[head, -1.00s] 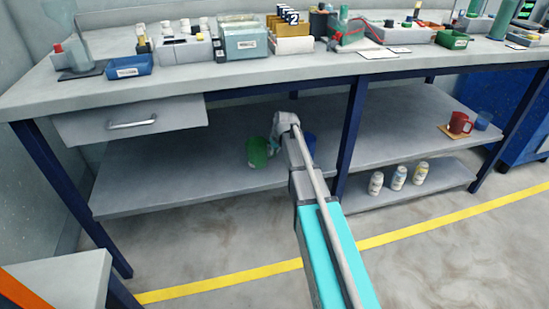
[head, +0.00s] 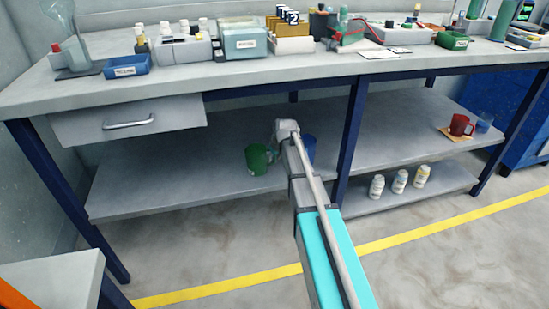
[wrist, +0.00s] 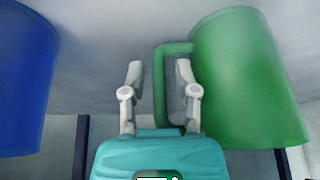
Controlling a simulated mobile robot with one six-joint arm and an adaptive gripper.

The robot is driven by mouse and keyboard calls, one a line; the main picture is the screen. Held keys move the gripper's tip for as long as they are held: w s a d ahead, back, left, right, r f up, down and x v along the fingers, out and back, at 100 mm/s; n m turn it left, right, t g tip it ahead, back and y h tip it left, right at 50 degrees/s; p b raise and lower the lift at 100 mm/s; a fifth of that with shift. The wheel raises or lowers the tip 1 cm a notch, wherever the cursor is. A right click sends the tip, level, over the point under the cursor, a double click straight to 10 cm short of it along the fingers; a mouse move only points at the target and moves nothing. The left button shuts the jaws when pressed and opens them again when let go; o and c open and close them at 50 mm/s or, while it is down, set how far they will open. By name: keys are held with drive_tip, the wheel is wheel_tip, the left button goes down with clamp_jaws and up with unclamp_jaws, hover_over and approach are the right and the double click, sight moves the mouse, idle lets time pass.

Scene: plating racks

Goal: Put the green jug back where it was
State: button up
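The green jug (head: 257,160) stands on the lower shelf under the bench, left of the blue post. In the wrist view the jug (wrist: 245,80) fills the right side, with its handle turned toward my gripper. My gripper (wrist: 158,72) is open. Its two fingers are either side of the handle's bar, with a visible gap on each side. The right finger lies between the bar and the jug's body. In the head view my arm's end hides the fingers and handle.
A blue vessel (head: 309,149) stands close to my wrist on the right, partly hidden; a blue vessel (wrist: 25,80) fills the wrist view's left. A blue post (head: 348,145) rises beyond it. The shelf (head: 165,180) is bare left of the jug.

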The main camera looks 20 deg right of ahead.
drive_tip(key=shift+r, duration=0.2)
idle(0.3)
drive_tip(key=p+v, duration=1.1)
drive_tip(key=v, duration=0.1)
idle(0.5)
drive_tip(key=shift+s+f, duration=0.1)
drive_tip(key=shift+s, duration=0.05)
idle(0.5)
drive_tip(key=s+a+m+g, duration=0.1)
drive_tip(key=s+a, duration=0.3)
drive_tip(key=s, duration=0.8)
drive_tip(key=s+a+f+m+g+h, duration=0.1)
drive_tip(key=s+a+g, duration=0.2)
drive_tip(key=s, duration=0.9)
drive_tip(key=shift+s+a+f, duration=0.25)
drive_tip(key=shift+s+a, duration=0.05)
drive_tip(key=shift+a, duration=0.15)
wheel_tip(320, 180, up, 35)
drive_tip(key=p, duration=3.5)
drive_tip(key=shift+f, duration=0.25)
